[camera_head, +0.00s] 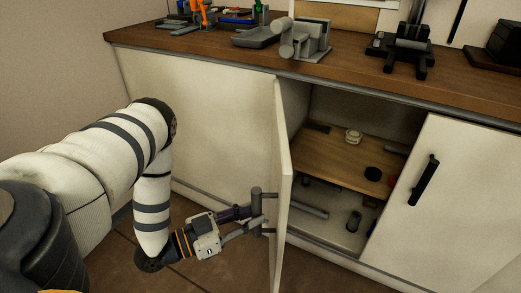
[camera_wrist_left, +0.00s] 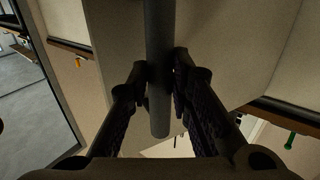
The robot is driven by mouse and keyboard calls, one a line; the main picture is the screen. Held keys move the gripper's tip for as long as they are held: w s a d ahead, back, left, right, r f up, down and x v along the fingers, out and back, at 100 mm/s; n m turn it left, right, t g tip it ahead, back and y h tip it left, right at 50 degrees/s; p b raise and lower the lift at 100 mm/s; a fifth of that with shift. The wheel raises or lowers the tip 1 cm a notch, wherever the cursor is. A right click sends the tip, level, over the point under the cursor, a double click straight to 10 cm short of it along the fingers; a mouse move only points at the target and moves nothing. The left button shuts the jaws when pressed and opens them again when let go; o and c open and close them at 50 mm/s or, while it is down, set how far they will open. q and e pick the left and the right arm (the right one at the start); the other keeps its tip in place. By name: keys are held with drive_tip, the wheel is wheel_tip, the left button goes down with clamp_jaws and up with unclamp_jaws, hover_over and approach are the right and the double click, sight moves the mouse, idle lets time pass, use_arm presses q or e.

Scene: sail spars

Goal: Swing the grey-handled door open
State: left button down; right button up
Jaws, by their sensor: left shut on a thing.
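The white door (camera_head: 282,180) stands swung well out from the cabinet and shows nearly edge-on in the head view. Its grey bar handle (camera_head: 256,205) faces left. My left gripper (camera_head: 258,212) is shut on this handle. In the left wrist view the grey handle (camera_wrist_left: 158,70) runs down between the two dark fingers, which touch it or nearly touch it from both sides. The door's pale panel (camera_wrist_left: 225,45) lies behind it. My right gripper is in neither view.
The open cabinet bay has a wooden shelf (camera_head: 340,155) with a pale round item (camera_head: 353,136) and dark small things. A closed white door (camera_head: 450,205) with a black handle (camera_head: 424,180) is at right. Tools and machines crowd the brown worktop (camera_head: 300,68) above.

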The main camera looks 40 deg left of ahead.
use_arm(q)
drive_tip(key=s+a, duration=0.3)
drive_tip(key=a, duration=0.2)
drive_tip(key=shift+a, duration=0.15)
drive_tip(key=c, duration=1.4)
unclamp_jaws()
drive_tip(key=shift+o, duration=0.2)
